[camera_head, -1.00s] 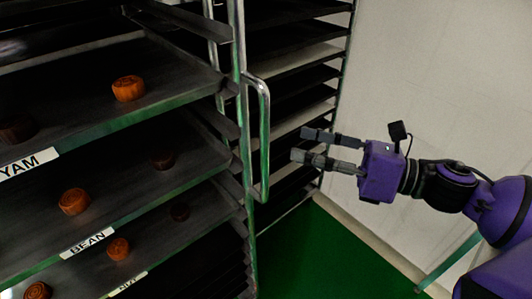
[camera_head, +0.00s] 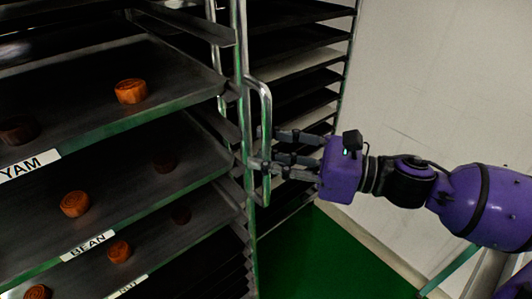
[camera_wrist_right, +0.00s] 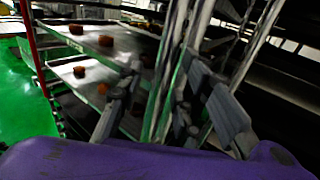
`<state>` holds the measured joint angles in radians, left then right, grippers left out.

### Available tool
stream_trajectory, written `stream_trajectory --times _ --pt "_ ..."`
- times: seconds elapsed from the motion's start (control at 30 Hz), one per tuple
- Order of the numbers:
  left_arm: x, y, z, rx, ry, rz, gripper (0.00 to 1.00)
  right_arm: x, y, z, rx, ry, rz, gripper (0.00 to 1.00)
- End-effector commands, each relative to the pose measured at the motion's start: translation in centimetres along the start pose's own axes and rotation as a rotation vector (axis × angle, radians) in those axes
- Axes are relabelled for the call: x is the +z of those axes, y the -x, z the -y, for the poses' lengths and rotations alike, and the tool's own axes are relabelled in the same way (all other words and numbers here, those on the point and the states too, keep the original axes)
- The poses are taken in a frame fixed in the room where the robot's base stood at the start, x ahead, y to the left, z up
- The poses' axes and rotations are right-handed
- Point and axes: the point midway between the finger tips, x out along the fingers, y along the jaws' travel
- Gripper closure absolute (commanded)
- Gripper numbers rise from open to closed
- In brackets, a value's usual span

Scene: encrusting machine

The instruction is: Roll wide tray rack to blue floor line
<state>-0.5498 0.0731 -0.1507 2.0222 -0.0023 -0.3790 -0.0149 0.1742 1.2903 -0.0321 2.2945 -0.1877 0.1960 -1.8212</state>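The wide tray rack (camera_head: 240,60) fills the left of the head view, its trays labelled YAM, BEAN and a partly cut-off third word. A metal loop handle (camera_head: 266,105) stands upright on its right post. My right gripper (camera_head: 262,151) reaches in from the right, its fingers at the handle's lower half. In the right wrist view the fingers of the right gripper (camera_wrist_right: 165,105) are spread, with upright metal bars between them; firm contact cannot be told. My left gripper is not in view. No clearly blue floor line shows.
Orange cakes (camera_head: 131,91) sit on the trays. A second rack with dark shelves (camera_head: 300,65) stands behind. The green floor (camera_head: 325,260) is clear at lower middle, bounded by a pale wall (camera_head: 440,80). A thin teal strip (camera_head: 450,267) shows at lower right.

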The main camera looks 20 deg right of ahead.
Motion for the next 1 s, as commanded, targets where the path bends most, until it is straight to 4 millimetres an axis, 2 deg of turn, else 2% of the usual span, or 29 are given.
stream_trajectory --times 0.37,0.4,0.63,1.0 --pt "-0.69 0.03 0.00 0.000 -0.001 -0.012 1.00 -0.02 -0.49 0.03 -0.001 -0.001 -0.001 0.68" --pt "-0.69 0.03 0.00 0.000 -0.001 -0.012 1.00 -0.02 -0.49 0.03 -0.001 -0.001 -0.001 0.69" --pt "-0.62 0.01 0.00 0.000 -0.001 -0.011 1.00 -0.02 -0.48 0.03 -0.001 -0.001 -0.001 0.99" --pt "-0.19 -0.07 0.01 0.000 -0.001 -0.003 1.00 -0.01 -0.45 0.04 -0.001 -0.001 -0.001 1.00"
